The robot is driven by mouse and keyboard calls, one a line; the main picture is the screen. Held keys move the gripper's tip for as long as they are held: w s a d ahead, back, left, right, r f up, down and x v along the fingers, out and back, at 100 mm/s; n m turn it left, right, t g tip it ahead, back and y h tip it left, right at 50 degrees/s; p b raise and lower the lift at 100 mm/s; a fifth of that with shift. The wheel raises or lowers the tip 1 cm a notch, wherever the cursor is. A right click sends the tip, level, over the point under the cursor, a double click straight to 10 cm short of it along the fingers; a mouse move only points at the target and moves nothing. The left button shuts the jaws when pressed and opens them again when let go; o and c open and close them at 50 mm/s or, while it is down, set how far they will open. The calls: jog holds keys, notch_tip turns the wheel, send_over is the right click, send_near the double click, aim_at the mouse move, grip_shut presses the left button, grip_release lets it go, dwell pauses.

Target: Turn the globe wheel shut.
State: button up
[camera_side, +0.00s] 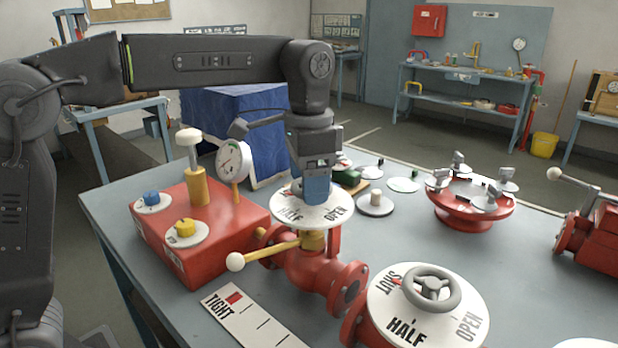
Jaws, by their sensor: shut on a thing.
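My gripper (317,190) points straight down over a white dial (290,214) marked HALF and OPEN, on a brass stem above a red pipe body. Its blue lower part reaches the dial's middle and is shut on the handle there. That handle is mostly hidden by the gripper, so I cannot tell its shape. A grey spoked handwheel (455,300) sits on a second white dial (440,325) marked SHUT, HALF and OPEN at the front right. My gripper is apart from this wheel, behind it and to its left. I cannot tell from the picture which one is the globe wheel.
A yellow lever with a white ball (235,262) sticks out left below the middle dial. A red box (190,240) with knobs and a gauge (234,160) stands left. A red flange (472,209) stands right. A TIGHT strip (250,321) lies in front.

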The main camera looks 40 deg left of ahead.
jog(key=m, duration=0.4)
jog(key=shift+m, duration=0.4)
dwell(0.4)
jog(key=o, duration=0.9)
jog(key=shift+a+r, duration=0.1)
jog(key=shift+r, duration=6.8)
